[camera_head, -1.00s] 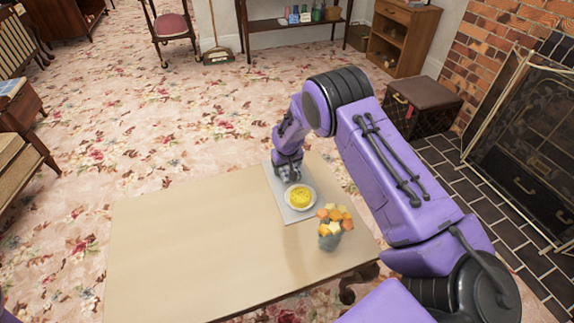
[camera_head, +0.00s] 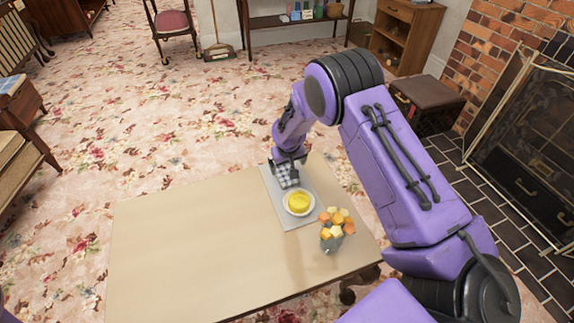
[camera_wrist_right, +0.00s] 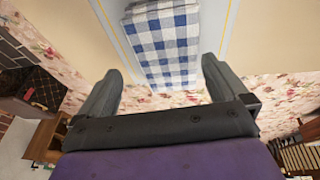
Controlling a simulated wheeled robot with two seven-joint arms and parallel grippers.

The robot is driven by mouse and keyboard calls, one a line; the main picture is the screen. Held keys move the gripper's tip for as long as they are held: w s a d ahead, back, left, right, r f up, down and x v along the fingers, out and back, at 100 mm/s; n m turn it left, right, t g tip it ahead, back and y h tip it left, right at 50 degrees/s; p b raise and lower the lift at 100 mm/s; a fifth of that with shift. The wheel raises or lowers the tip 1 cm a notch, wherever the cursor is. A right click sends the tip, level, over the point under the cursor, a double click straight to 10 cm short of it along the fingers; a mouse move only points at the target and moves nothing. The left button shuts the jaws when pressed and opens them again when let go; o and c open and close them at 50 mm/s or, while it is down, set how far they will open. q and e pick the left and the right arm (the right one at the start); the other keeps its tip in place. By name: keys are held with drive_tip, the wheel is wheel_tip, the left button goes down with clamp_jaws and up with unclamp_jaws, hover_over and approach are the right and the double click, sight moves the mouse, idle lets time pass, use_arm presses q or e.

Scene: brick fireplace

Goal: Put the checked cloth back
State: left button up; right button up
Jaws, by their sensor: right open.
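The blue-and-white checked cloth (camera_head: 286,177) lies folded on the far end of a grey mat (camera_head: 301,217) on the table. In the right wrist view the checked cloth (camera_wrist_right: 163,40) shows beyond the fingers, with a clear gap on both sides. My right gripper (camera_head: 287,167) is open and empty, just above and at the far end of the cloth; in the wrist view its two fingers (camera_wrist_right: 160,75) stand wide apart. A white plate with yellow food (camera_head: 299,202) sits on the mat next to the cloth. My left gripper is out of view.
A vase of orange and yellow flowers (camera_head: 336,228) stands by the mat's near right corner. The tan table (camera_head: 190,245) is bare on its left side. A brown chest (camera_head: 427,98) and the fireplace screen (camera_head: 525,150) stand beyond the right arm.

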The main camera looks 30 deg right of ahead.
drive_tip(key=d+p+v, duration=0.1)
drive_tip(key=v, duration=0.7)
drive_tip(key=shift+a+r, duration=0.35)
drive_tip(key=shift+r, duration=0.05)
